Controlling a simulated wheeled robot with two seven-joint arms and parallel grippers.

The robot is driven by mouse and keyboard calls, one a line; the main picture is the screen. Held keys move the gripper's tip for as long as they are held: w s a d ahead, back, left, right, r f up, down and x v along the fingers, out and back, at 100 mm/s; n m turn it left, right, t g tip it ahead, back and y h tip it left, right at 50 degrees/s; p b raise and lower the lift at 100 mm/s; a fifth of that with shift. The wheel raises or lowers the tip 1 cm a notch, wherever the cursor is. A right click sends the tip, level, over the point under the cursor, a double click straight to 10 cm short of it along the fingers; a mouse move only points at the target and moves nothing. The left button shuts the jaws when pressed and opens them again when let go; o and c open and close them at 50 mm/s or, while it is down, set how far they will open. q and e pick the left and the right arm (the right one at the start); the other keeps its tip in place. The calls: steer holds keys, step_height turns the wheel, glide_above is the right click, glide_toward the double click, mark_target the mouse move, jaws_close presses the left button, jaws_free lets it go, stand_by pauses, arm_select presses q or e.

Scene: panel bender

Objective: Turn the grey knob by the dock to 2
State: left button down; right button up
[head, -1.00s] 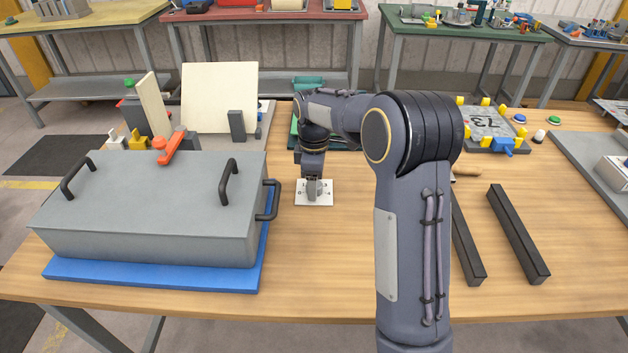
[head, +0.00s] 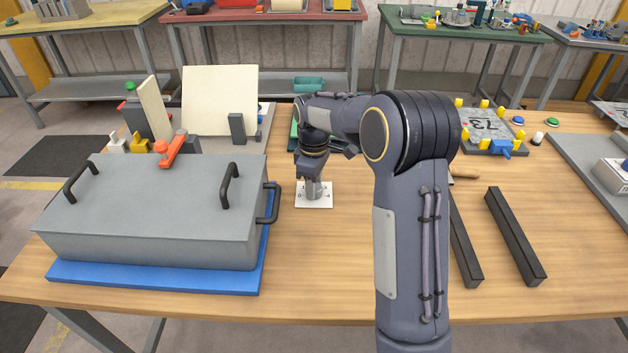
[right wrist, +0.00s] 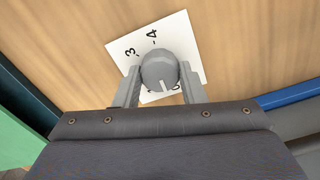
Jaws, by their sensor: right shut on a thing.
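A grey knob (head: 314,187) stands on a small white dial plate (head: 325,200) on the wooden bench. My right gripper (head: 313,181) comes down over it and is shut on the knob. In the right wrist view the two fingers (right wrist: 160,88) clasp the round knob (right wrist: 159,69) from either side. A white mark on the knob points toward the lower edge of that picture. On the plate (right wrist: 183,28) the figures 3 and 4 can be read; the other marks are mostly hidden by the knob and gripper. My left gripper is not in view.
A large grey box (head: 150,205) with black handles stands left of the dial on a blue base (head: 150,278). Two dark bars (head: 517,235) lie at the right. A grey fixture with yellow blocks (head: 490,130) is behind them. Bench in front of the dial is clear.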

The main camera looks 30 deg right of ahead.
steer(key=m+p, duration=0.1)
steer(key=m, duration=0.2)
steer(key=shift+r+m+p, duration=0.1)
steer(key=shift+m+p, duration=0.2)
steer(key=shift+m, duration=0.1)
steer(key=m+p, duration=0.1)
steer(key=m, duration=0.3)
steer(key=shift+m, duration=0.3)
steer(key=m+p, duration=0.1)
steer(key=m, duration=0.3)
steer(key=shift+p, duration=0.35)
steer(key=m+p, duration=0.1)
steer(key=m, duration=0.3)
steer(key=shift+m, duration=0.6)
steer(key=o, duration=1)
